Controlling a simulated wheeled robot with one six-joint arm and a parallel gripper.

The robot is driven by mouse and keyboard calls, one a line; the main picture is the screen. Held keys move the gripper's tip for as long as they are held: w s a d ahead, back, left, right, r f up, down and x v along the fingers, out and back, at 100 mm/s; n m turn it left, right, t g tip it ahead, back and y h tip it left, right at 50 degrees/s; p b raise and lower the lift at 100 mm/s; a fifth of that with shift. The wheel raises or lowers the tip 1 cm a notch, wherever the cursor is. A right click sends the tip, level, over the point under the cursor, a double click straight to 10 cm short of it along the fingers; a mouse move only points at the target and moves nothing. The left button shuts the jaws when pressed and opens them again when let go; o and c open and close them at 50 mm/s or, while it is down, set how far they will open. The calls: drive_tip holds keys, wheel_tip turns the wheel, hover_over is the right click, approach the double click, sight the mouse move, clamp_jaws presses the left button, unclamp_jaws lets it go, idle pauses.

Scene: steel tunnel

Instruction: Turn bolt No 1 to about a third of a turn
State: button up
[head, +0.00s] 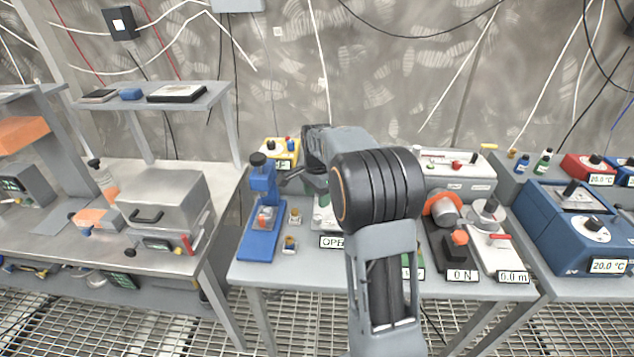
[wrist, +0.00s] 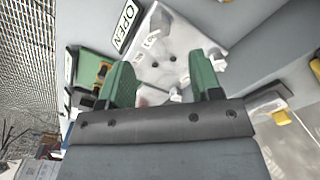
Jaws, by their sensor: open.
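A white plate (wrist: 160,72) lies under my gripper (wrist: 162,82) in the wrist view, with small dark round spots and several small pale fittings at its edges. One fitting (wrist: 151,40) is near the far corner, another (wrist: 217,60) by the right finger. I cannot tell which is bolt No 1; markings are too small to read. An OPEN sign (wrist: 124,24) stands beside the plate. My gripper's green fingers are apart, above the plate, with nothing seen held. In the head view my arm hides most of the plate (head: 322,216).
In the head view a blue stand (head: 262,205) is left of the plate, with two small brass-topped pieces (head: 290,243) between. Right are a black unit (head: 456,250) marked 0 N and a white one (head: 498,258) marked 0.0 m. A green board (wrist: 90,68) adjoins the plate.

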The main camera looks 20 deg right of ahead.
drive_tip(key=shift+r, duration=2.55)
